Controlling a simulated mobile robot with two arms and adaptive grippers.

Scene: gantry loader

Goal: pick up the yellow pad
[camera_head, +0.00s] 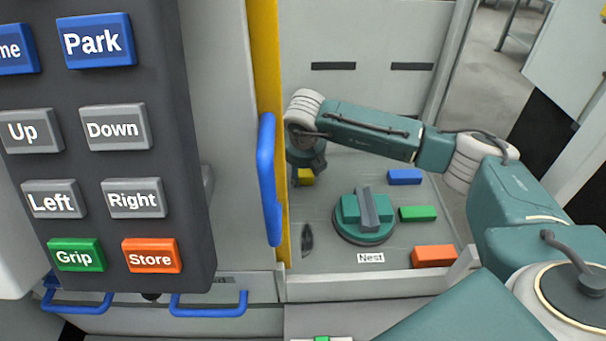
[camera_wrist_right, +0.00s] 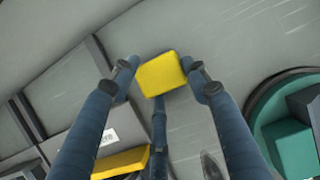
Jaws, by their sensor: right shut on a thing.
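The yellow pad (camera_wrist_right: 160,74) sits between the fingertips of my right gripper (camera_wrist_right: 162,76) in the right wrist view. The fingers are shut on its two opposite sides. In the head view a small yellow part (camera_head: 306,177) shows just below my right gripper (camera_head: 307,172), partly hidden by it, at the left of the grey deck, close to the yellow upright. Whether the pad touches the deck is hard to tell. My left gripper is not in view.
On the deck (camera_head: 325,215) stand a round teal fixture (camera_head: 362,228) with a grey handle, and blue (camera_head: 404,177), green (camera_head: 418,213) and orange (camera_head: 434,256) blocks. A yellow upright (camera_head: 264,70) with a blue handle (camera_head: 268,180) and a button panel (camera_head: 105,165) stand left.

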